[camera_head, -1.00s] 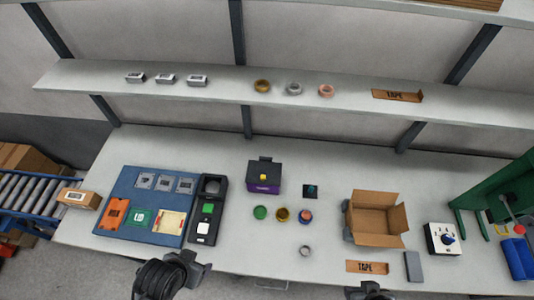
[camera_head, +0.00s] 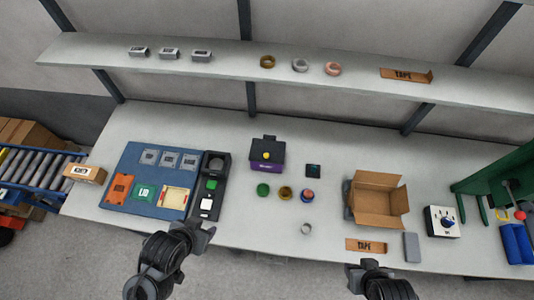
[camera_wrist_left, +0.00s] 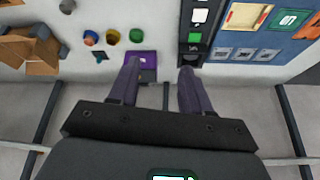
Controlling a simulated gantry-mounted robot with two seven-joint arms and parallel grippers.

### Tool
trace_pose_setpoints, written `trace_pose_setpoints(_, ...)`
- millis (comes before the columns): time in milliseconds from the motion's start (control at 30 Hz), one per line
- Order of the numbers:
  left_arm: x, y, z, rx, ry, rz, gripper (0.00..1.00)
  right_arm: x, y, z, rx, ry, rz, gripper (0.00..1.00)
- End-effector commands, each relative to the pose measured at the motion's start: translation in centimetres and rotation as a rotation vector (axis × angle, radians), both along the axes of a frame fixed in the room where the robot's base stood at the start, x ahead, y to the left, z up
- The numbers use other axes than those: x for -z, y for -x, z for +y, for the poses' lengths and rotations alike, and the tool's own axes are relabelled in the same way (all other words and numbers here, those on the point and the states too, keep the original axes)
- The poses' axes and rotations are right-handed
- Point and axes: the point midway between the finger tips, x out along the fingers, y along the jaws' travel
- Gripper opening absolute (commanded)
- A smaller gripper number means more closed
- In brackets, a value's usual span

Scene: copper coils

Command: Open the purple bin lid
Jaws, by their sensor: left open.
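The purple bin (camera_head: 270,168) stands on the table, left of centre. Its black lid (camera_head: 262,146) with a yellow knob lies over the top and looks closed. My left gripper (camera_head: 204,236) is open and empty near the table's front edge, in front of the bin and to its left, well apart from it. In the left wrist view the open fingers (camera_wrist_left: 160,70) overlap part of the purple bin (camera_wrist_left: 146,58). My right gripper (camera_head: 368,268) is low at the front edge, and its jaws are too small to read.
A black device (camera_head: 208,185) and a blue board (camera_head: 128,160) lie left of the bin. Green (camera_head: 263,190), yellow and orange-blue cups stand in front of it. An open cardboard box (camera_head: 377,200) is to the right. A shelf (camera_head: 350,78) runs above the back.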

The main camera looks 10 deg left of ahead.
Motion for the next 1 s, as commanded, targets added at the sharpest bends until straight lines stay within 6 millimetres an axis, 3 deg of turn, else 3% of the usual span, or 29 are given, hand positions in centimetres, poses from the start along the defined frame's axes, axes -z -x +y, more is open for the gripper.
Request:
trace_pose_setpoints(167, 2.1, -4.3, -1.5, 0.041, 0.048, -0.220, 0.48, 0.8, 0.0, 0.1, 0.003, -0.005, -0.002, 0.43)
trace_pose_setpoints(300, 8.0, -10.0, -3.4, 0.084, 0.123, -0.473, 0.48, 6.6, -0.1, 0.2, 0.005, -0.009, -0.013, 0.43)
trace_pose_setpoints(500, 13.0, -15.7, -5.2, 0.128, 0.213, -0.720, 0.48, 14.6, 0.0, 0.2, 0.007, -0.008, 0.006, 0.43)
trace_pose_setpoints(800, 19.5, -22.0, -6.8, 0.165, 0.300, -0.948, 0.48, 25.1, 0.0, 0.2, 0.006, -0.009, 0.001, 0.43)
trace_pose_setpoints(1000, 22.6, -25.2, -7.0, 0.170, 0.309, -1.007, 0.48, 30.7, 0.0, 0.1, 0.003, -0.004, 0.002, 0.43)
